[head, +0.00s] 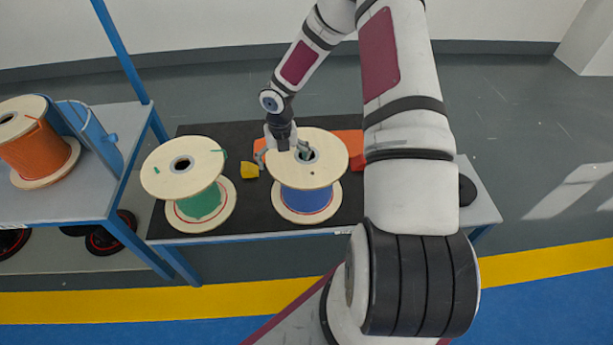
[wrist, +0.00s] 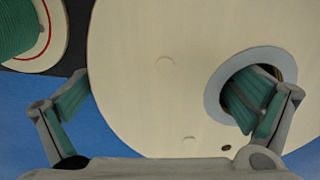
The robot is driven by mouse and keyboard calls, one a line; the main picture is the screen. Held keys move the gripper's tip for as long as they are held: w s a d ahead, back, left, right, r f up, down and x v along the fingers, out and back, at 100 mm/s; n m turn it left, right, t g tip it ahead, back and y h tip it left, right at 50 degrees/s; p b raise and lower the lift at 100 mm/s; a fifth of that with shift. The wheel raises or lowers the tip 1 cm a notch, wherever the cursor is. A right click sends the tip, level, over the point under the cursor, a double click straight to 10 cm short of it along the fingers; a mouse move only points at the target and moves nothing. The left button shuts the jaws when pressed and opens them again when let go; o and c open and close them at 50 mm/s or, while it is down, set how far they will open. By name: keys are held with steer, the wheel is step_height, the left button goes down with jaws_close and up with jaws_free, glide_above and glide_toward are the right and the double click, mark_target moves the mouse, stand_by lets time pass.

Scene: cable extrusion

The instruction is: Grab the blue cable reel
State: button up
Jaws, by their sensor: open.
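The blue cable reel (head: 305,200) stands on the black-topped table, with a pale wooden upper flange and blue cable wound below. In the wrist view its upper flange (wrist: 150,80) fills most of the picture, and its cable is hidden. My gripper (head: 283,154) is open above the left part of that flange. In the wrist view my gripper (wrist: 165,95) has its left finger just off the flange's left edge. Its right finger overlaps the round hub hole; I cannot tell whether the tip is inside it. Nothing is held.
A green cable reel (head: 200,205) stands left of the blue one, with a small yellow block (head: 250,170) between them. An orange object (head: 350,145) lies behind the blue reel. An orange cable reel (head: 38,150) stands on the blue-framed shelf at the left.

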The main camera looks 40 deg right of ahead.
steer(key=c, duration=1.7)
steer(key=shift+r, duration=0.15)
